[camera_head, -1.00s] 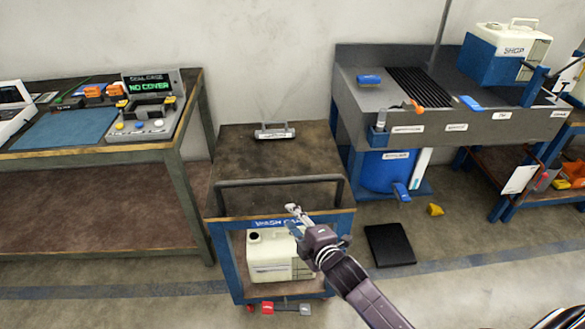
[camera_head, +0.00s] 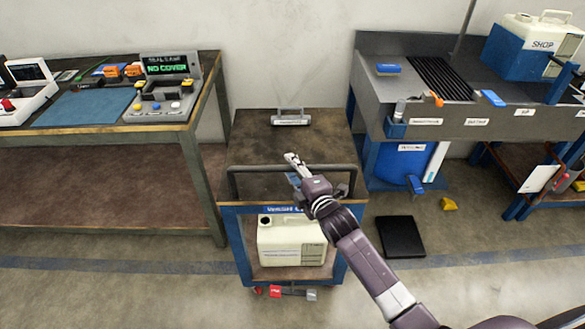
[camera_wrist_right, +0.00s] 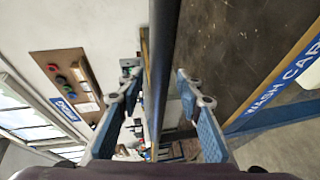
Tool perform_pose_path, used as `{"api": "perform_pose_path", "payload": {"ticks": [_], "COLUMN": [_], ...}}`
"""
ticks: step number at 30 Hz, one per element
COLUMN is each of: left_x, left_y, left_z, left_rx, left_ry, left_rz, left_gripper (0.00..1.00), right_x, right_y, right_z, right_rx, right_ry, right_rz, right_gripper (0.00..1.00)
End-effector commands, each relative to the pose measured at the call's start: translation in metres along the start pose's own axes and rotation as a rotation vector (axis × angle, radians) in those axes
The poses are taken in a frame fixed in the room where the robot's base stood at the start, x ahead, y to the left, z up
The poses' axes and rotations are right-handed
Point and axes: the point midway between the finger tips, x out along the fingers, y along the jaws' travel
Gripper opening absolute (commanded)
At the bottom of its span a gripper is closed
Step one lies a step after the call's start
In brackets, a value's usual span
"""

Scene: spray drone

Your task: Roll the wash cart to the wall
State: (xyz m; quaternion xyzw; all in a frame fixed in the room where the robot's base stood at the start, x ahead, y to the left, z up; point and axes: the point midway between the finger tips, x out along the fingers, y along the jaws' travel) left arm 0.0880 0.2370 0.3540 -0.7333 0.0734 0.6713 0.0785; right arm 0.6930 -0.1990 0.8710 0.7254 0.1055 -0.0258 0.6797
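The wash cart (camera_head: 255,150) is a blue-framed trolley with a brown top. It stands on the floor between the workbench and the sink unit, with the pale wall behind it. Its dark handle bar (camera_head: 250,168) runs across the near side. My right gripper (camera_head: 292,160) is at the bar's right half. In the right wrist view, the bar (camera_wrist_right: 161,60) passes between the two spread fingers (camera_wrist_right: 159,85), with gaps visible on both sides. The "WASH CART" label (camera_wrist_right: 285,82) shows at the right there. My left gripper is not in view.
A white jug (camera_head: 290,245) sits on the cart's lower shelf, above red and grey pedals (camera_head: 275,291). The workbench (camera_head: 215,110) stands close left. The sink unit (camera_head: 375,100), blue bucket (camera_head: 390,165) and black mat (camera_head: 400,237) are at right.

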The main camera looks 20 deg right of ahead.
Motion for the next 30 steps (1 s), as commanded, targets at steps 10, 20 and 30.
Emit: {"api": "perform_pose_path", "payload": {"ticks": [10,20,30], "left_x": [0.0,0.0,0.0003], "left_y": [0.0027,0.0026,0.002], "left_z": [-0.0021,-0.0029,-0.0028], "left_rx": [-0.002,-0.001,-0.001], "left_ry": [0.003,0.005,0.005], "left_rz": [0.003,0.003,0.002], "left_gripper": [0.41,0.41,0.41], "right_x": [-0.0001,-0.0002,0.0024], "right_y": [0.0002,0.0,0.0011], "right_z": [0.0001,0.0003,0.0018], "right_rx": [0.0,0.0,-0.002], "right_ry": [0.0,0.0,-0.001], "right_rz": [0.0,0.0,0.001], "right_gripper": [0.15,0.0,0.0]}}
